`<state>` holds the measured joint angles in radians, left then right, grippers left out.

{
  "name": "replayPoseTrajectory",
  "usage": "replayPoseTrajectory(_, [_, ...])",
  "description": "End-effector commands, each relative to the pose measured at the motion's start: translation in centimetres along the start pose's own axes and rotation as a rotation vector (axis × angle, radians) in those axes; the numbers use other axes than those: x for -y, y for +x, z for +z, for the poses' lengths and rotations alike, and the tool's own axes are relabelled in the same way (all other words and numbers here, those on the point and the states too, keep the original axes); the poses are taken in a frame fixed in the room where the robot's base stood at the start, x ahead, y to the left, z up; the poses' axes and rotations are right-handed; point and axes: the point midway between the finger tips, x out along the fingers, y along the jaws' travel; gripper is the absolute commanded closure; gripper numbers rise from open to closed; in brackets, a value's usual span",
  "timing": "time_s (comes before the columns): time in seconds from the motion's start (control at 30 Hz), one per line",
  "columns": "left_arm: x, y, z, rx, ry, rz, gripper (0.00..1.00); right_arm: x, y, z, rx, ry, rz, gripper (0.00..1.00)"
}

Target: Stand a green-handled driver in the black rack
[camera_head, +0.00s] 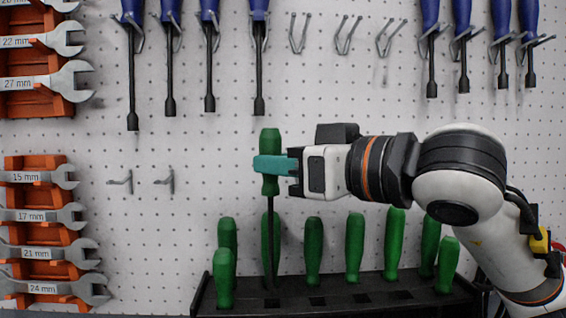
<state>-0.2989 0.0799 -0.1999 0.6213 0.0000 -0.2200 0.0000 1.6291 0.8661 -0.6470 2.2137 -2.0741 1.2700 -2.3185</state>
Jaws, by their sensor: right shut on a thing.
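My right gripper (272,166) comes in from the right and is shut on the handle of a green-handled driver (270,142). The driver is upright, its dark shaft pointing down toward the left part of the black rack (424,299). The shaft's lower end overlaps the rack in the picture; I cannot tell whether it is inside a slot. Several other green-handled drivers (355,245) stand in the rack. One of them (265,245) is partly hidden behind the held driver's shaft. My left gripper is not in view.
Blue-handled nut drivers (430,15) hang from hooks on the white pegboard (180,245) above. Empty hooks (345,35) lie between them. Orange holders with wrenches (40,217) line the left side. The rack's front row shows several empty square slots.

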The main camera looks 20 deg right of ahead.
Motion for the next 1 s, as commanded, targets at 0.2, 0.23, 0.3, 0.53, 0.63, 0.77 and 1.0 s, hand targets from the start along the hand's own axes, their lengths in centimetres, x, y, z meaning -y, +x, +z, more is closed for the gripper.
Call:
replayPoseTrajectory(0.2, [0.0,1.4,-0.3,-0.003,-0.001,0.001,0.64,-0.1,0.0,-1.7,0.000,-0.001,0.001,1.00])
replayPoseTrajectory(0.23, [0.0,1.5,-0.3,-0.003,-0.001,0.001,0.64,-0.1,0.0,-1.9,0.001,-0.001,0.001,1.00])
replayPoseTrajectory(0.3, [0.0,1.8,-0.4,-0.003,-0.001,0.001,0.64,-0.1,0.0,-2.3,0.001,-0.001,0.001,1.00])
replayPoseTrajectory(0.53, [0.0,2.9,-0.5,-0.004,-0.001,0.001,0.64,-0.1,0.1,-3.7,0.001,-0.001,0.001,1.00])
replayPoseTrajectory(0.63, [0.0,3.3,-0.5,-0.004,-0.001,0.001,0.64,-0.1,0.1,-4.3,0.001,-0.001,0.001,1.00])
replayPoseTrajectory(0.77, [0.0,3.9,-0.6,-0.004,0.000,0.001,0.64,-0.1,0.1,-5.1,0.001,-0.001,0.002,1.00])
replayPoseTrajectory(1.0, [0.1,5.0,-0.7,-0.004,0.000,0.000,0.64,-0.1,0.2,-6.5,0.001,-0.001,0.002,1.00])
